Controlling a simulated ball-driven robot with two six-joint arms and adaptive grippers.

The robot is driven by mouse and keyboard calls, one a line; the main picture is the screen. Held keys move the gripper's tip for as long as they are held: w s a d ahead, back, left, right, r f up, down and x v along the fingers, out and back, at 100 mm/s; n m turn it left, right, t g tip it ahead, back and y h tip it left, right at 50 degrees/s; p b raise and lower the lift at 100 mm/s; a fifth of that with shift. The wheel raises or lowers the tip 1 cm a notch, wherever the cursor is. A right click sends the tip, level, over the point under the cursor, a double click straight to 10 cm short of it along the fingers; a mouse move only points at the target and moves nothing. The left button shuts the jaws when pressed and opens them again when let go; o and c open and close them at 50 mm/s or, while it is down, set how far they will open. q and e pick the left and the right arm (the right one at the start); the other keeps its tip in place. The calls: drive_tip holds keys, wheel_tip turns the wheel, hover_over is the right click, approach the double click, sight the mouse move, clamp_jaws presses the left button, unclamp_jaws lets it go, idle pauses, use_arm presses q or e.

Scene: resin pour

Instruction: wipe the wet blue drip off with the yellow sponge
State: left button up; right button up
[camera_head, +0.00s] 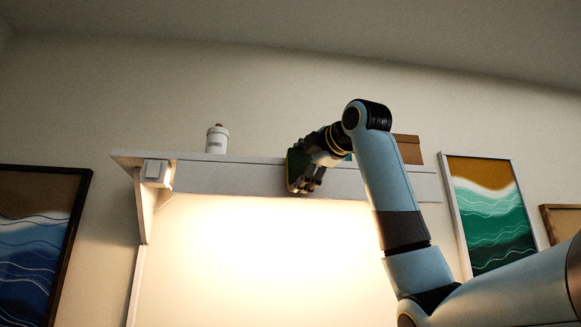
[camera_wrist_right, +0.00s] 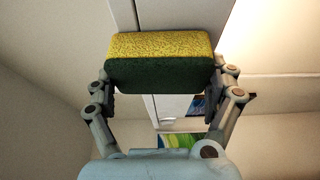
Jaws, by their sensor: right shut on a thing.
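My right gripper (camera_head: 304,180) is up at the front face of the white shelf (camera_head: 235,178), near its middle. In the right wrist view the gripper (camera_wrist_right: 160,80) is shut on the sponge (camera_wrist_right: 160,46), with one finger at each end. The sponge has a yellow layer and a dark green layer. In the head view only a dark green part of the sponge (camera_head: 296,164) shows beside the fingers. I cannot tell whether it touches the shelf. I cannot make out the wet blue drip in either view. My left gripper is not in view.
A white bottle (camera_head: 217,140) with a brown top stands on the shelf at left. A brown box (camera_head: 408,149) stands at right, partly behind my arm. A small white box (camera_head: 156,171) is at the shelf's left end. Framed wave pictures (camera_head: 490,213) hang on both sides.

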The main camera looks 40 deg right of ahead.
drive_tip(key=shift+r+p, duration=0.1)
drive_tip(key=shift+p, duration=0.3)
drive_tip(key=shift+w+a+p, duration=0.25)
drive_tip(key=shift+a+p, duration=0.05)
drive_tip(key=shift+a, duration=0.15)
drive_tip(key=shift+w+a, duration=0.4)
drive_tip(key=shift+a, duration=0.2)
drive_tip(key=shift+w+a, duration=0.35)
drive_tip(key=shift+a, duration=0.25)
drive_tip(key=shift+w+a, duration=0.3)
drive_tip(key=shift+a, duration=0.2)
drive_tip(key=shift+w+a, duration=0.65)
drive_tip(key=shift+a, duration=0.3)
drive_tip(key=shift+s+a, duration=0.5)
drive_tip(key=shift+s, duration=0.35)
drive_tip(key=shift+s+a, duration=0.45)
drive_tip(key=shift+s, duration=0.35)
drive_tip(key=shift+s+a, duration=0.5)
drive_tip(key=shift+s, duration=0.35)
